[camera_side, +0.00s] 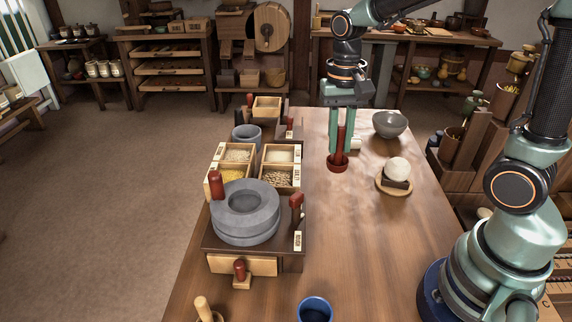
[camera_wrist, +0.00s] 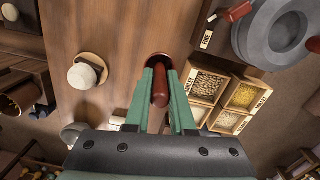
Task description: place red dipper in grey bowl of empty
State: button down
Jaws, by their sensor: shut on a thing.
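The red dipper has an upright red handle and a dark red round cup (camera_side: 337,164). My gripper (camera_side: 340,148) points down and is shut on the handle, with one green finger on each side. The cup hangs just below the fingertips, at or close above the table; I cannot tell if it touches. In the wrist view the handle (camera_wrist: 160,88) shows between the fingers, and the cup's rim lies beyond them. The grey bowl (camera_side: 389,125) stands on the table to the right and behind my gripper. Its visible inside looks empty. In the wrist view it is partly hidden at lower left (camera_wrist: 72,131).
A divided grain box (camera_side: 259,163) stands left of my gripper, with a grey stone quern (camera_side: 246,222) in front of it. A white ball on a wooden stand (camera_side: 396,177) is to the right. A blue cup (camera_side: 315,309) is at the front. The table's middle is clear.

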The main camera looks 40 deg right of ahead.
notch_tip(320, 180, down, 13)
jog(key=shift+f, duration=0.2)
dwell(0.3)
jog(key=shift+f, duration=0.1)
jog(key=c, duration=0.8)
grip_release()
jog(key=shift+o, duration=0.2)
jog(key=r, duration=1.2)
jog(key=shift+w+d+r, duration=0.15)
jog(key=shift+w+r, duration=0.05)
jog(key=shift+r, duration=0.1)
jog(key=s+r+n+t, duration=0.5)
jog(key=r+n, duration=0.1)
jog(key=r, duration=0.2)
jog(key=shift+a+n+t, duration=0.3)
jog(key=shift+n+t, duration=0.1)
jog(key=o, duration=0.6)
jog(key=shift+s+r, duration=0.1)
jog(key=shift+s, duration=0.1)
